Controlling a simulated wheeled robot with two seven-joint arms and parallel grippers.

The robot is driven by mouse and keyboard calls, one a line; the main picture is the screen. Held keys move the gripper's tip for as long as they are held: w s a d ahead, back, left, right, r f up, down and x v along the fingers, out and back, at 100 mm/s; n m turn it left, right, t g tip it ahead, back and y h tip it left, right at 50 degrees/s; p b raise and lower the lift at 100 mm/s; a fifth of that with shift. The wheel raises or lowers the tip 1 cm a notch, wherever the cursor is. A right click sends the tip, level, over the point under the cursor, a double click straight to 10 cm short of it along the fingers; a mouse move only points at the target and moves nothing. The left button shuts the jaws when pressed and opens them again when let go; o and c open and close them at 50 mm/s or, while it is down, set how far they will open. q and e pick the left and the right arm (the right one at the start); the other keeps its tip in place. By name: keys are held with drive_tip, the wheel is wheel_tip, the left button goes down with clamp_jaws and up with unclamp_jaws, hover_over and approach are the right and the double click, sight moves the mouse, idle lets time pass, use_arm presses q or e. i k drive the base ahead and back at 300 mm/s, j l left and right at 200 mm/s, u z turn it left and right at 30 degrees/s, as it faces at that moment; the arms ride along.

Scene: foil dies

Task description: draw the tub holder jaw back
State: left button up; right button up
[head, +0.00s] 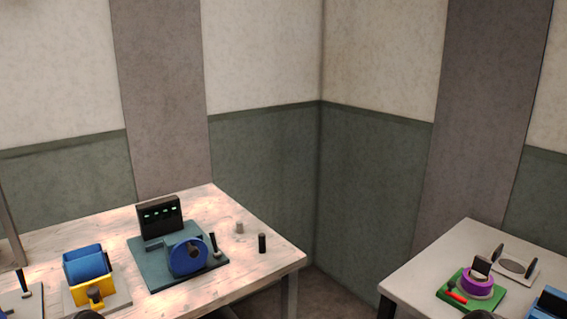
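I cannot tell for certain which fixture is the tub holder. On the right table, a green base (456,297) carries a purple ring (478,284), a red handle (456,297) and an upright black block (482,265). On the left table, a yellow holder (82,294) with a dark knob (95,295) stands on a grey plate, with a blue tub-like part (87,265) in its top. No jaw position can be read clearly. Neither gripper shows; only dark rounded shapes, perhaps parts of my arms, cut the bottom edge below each table.
The left table (273,251) also bears a teal base (150,262) with a dark display box (160,217) and blue wheel (188,257), plus small pegs. On the right table (420,270), a pale plate (517,269) and blue part (548,303) stand nearby. A floor gap separates the tables.

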sight(93, 292)
drive_tip(key=u, duration=1.25)
